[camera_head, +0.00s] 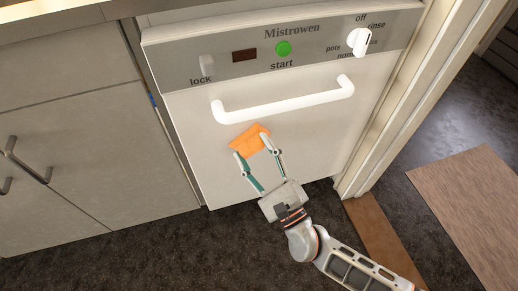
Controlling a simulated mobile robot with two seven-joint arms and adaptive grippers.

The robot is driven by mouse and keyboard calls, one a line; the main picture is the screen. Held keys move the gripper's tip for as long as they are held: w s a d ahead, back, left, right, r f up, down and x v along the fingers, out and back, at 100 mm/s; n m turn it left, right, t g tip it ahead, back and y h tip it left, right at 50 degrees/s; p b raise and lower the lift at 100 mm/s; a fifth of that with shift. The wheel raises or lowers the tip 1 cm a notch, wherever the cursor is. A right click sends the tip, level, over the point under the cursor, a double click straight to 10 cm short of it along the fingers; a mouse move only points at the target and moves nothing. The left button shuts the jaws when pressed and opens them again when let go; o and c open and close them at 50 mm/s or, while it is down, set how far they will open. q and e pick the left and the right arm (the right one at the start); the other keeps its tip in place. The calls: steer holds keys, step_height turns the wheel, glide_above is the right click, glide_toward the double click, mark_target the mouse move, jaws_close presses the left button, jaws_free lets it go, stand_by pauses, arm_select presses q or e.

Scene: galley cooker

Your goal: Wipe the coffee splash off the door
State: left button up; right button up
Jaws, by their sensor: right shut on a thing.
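The door (311,120) is the white front of a dishwasher, with a white bar handle (284,102) across its upper part. My right gripper (254,156) is in front of the door, just below the handle. It is shut on an orange cloth (249,139), which sits at the fingertips against or very close to the door; I cannot tell if it touches. No coffee splash shows on the visible part of the door. The cloth and gripper hide some of the surface. My left gripper is not in view.
The control panel (217,62) above the door has a green start button (283,48), a lock button (206,66) and a white dial (359,41). Grey cabinets (86,150) stand at left, a door frame (401,110) at right. A mat (468,215) lies on the dark floor.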

steer(key=shift+w+d, duration=0.25)
steer(key=shift+d, duration=0.3)
steer(key=shift+w+d, duration=0.2)
steer(key=shift+d, duration=0.35)
steer(key=shift+s+a+r, duration=0.1)
steer(key=shift+s+a, duration=0.05)
steer(key=shift+a, duration=0.4)
steer(key=shift+s+a, duration=0.1)
steer(key=shift+a, duration=0.45)
steer(key=shift+w+d, duration=0.2)
steer(key=shift+d, duration=0.4)
steer(key=shift+w+d, duration=0.2)
steer(key=shift+d, duration=0.35)
steer(key=shift+s+a, duration=0.3)
steer(key=shift+a, duration=0.25)
steer(key=shift+s+d+p, duration=0.2)
steer(key=shift+s, duration=0.45)
steer(key=shift+s+d+p, duration=0.15)
steer(key=shift+s, duration=0.5)
steer(key=s, duration=0.2)
steer(key=s+d, duration=0.1)
steer(key=s, duration=0.1)
steer(key=shift+s+d+p, duration=0.1)
steer(key=shift+d+p, duration=0.1)
steer(key=shift+p, duration=0.15)
